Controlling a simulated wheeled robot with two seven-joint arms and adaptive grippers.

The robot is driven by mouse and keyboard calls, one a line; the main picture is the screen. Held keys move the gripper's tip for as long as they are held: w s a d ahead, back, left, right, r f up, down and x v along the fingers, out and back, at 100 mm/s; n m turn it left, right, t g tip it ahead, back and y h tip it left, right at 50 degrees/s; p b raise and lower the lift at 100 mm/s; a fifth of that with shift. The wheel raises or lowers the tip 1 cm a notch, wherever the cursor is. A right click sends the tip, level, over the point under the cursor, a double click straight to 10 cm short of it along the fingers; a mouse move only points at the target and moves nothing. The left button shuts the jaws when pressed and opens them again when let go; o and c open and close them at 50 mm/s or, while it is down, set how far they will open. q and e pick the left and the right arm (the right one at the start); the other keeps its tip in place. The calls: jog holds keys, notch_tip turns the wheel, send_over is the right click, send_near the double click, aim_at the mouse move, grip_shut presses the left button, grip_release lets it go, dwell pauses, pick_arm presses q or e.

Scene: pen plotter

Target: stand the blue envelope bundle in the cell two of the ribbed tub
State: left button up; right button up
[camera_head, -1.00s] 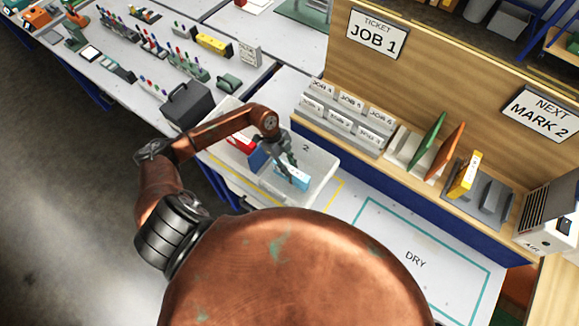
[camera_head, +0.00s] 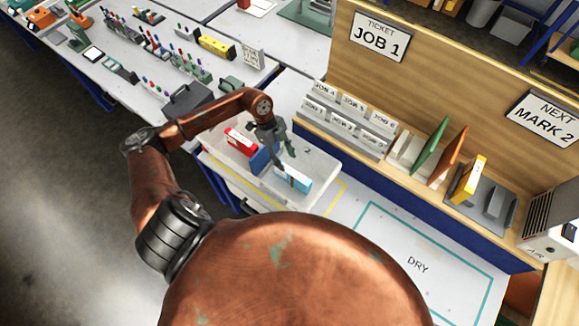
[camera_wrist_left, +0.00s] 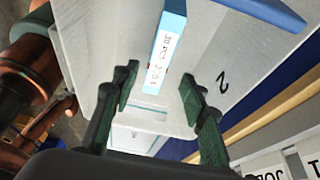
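The light blue envelope bundle (camera_head: 296,181) stands in the right part of the pale ribbed tub (camera_head: 322,163), by the wall marked 2. In the left wrist view the bundle (camera_wrist_left: 166,45) shows its blue edge and a white lettered label, with the mark 2 (camera_wrist_left: 222,83) to its right. My left gripper (camera_head: 282,154) is over the tub, above and back from the bundle. In the left wrist view its fingers (camera_wrist_left: 158,80) are apart, with nothing gripped between them. The bundle's foot is hidden in the head view. My right gripper is out of view.
A red bundle (camera_head: 240,141) and a darker blue piece (camera_head: 261,159) are in the tub's left part. A dark case (camera_head: 186,102) stands behind left. A job-labelled rack (camera_head: 345,125) and upright folders (camera_head: 428,147) stand right. The DRY area (camera_head: 415,262) is clear.

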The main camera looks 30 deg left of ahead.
pick_arm(q)
jog(key=v, duration=0.5)
jog(key=shift+s, duration=0.1)
dwell(0.4)
